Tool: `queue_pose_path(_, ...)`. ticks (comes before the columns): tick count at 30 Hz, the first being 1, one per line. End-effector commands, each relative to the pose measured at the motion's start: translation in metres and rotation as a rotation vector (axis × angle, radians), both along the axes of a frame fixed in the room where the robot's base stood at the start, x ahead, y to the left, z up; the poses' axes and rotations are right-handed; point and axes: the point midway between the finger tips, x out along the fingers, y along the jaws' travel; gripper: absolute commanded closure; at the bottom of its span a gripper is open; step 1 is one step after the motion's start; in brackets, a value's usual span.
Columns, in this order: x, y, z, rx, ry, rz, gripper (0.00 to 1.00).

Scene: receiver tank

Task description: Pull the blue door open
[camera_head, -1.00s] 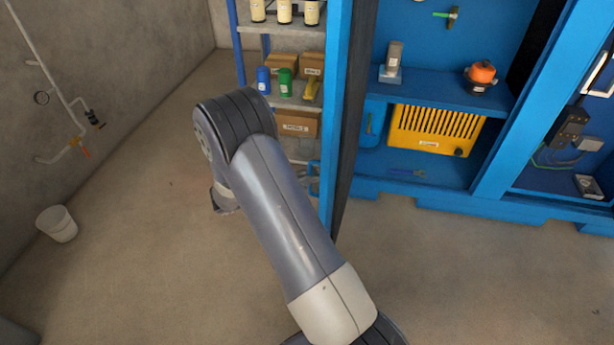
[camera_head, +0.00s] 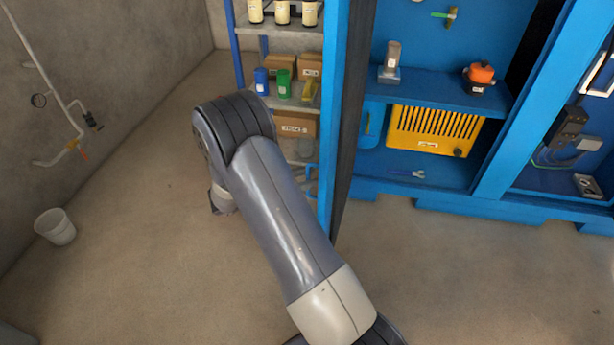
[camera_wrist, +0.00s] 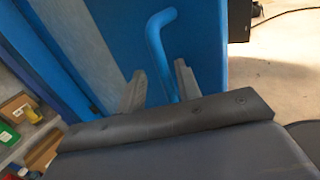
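The blue door (camera_head: 336,120) stands swung out from the blue cabinet and shows nearly edge-on in the head view, with its dark inner side to the right. In the wrist view its blue face (camera_wrist: 205,45) fills the upper middle. A bent blue bar handle (camera_wrist: 161,50) runs down from that face between the two fingers of my gripper (camera_wrist: 158,88). The fingers are apart, with a visible gap left of the bar; the right finger is close to it, and contact is unclear. In the head view my arm hides the fingers.
The open cabinet holds a yellow slotted box (camera_head: 433,130) and an orange-topped item (camera_head: 480,74). Behind the door is a shelf rack (camera_head: 285,28) with boxes and bottles. A white bucket (camera_head: 55,226) stands by the left wall.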

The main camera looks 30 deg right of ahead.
Motion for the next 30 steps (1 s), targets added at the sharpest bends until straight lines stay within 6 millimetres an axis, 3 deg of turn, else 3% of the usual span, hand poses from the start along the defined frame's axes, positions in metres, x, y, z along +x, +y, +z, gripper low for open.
queue_pose_path(16,0.015,0.091,0.0,0.001,-0.001,0.002,0.68)
queue_pose_path(21,0.017,0.102,0.0,0.001,-0.001,0.001,0.68)
queue_pose_path(30,0.017,0.103,0.0,0.001,-0.001,0.0,0.68)
